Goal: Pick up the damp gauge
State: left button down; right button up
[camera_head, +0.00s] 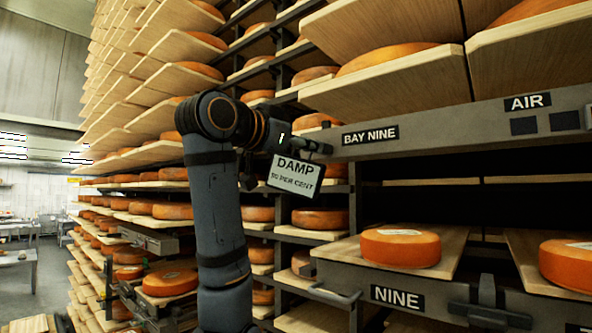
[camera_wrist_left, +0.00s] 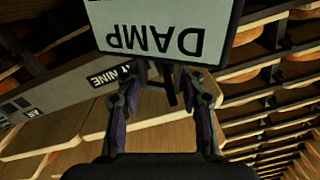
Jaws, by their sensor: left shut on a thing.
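The damp gauge (camera_head: 296,175) is a pale rectangular plate with a dark rim, reading "DAMP" and a smaller line that looks like "50 PER CENT". It hangs slightly tilted below my left gripper (camera_head: 318,147) in the head view, in front of the shelving. In the left wrist view the gauge (camera_wrist_left: 160,28) fills the top middle, its lettering upside down. There my left gripper (camera_wrist_left: 165,85) is shut on a dark part at the gauge's edge. My right gripper is in neither view.
A grey rail (camera_head: 440,135) marked "BAY NINE" and "AIR" runs just right of the gauge. Below it a rail marked "NINE" (camera_head: 398,295) fronts boards with orange cheese wheels (camera_head: 400,247). Tall cheese racks stand behind. An open aisle (camera_head: 50,270) lies at left.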

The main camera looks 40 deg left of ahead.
pick_arm(q)
jog(key=shift+r, duration=0.1)
jog(key=shift+r+b, duration=0.2)
jog(key=shift+b, duration=0.15)
jog(key=shift+s+r+b, duration=0.2)
jog(key=shift+s+b, duration=0.1)
jog(key=shift+b, duration=0.05)
jog(key=s+b, duration=0.4)
jog(key=s, duration=0.4)
notch_tip(320, 180, up, 14)
jog(key=p, duration=0.3)
jog(key=shift+w+p, duration=0.15)
jog(key=shift+p, duration=0.15)
jog(key=shift+w+a, duration=0.1)
jog(key=shift+w, duration=0.05)
